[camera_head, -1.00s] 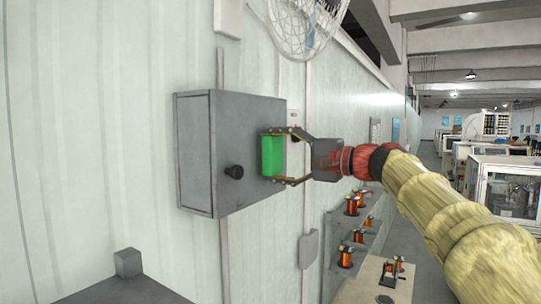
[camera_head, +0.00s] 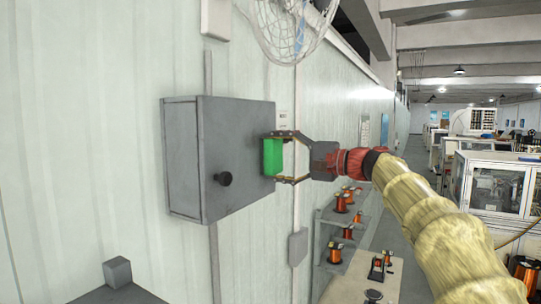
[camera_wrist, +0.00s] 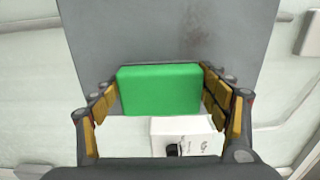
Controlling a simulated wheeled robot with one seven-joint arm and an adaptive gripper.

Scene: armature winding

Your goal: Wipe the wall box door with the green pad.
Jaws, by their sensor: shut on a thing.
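The grey wall box (camera_head: 182,160) is mounted on the pale wall, its door (camera_head: 240,150) shut, with a black knob (camera_head: 224,178). My gripper (camera_head: 272,157) is shut on the green pad (camera_head: 273,156), at the right edge of the door. In the wrist view the pad (camera_wrist: 160,90) sits between the yellow-lined fingers, with the grey door (camera_wrist: 165,35) behind its upper part. A faint brownish smudge shows on the door just above the pad. I cannot tell whether the pad touches the door.
A white box with a black knob (camera_wrist: 195,130) shows below the pad in the wrist view. Copper spools (camera_head: 340,203) stand on shelves to the lower right. A grey block (camera_head: 117,272) is at lower left.

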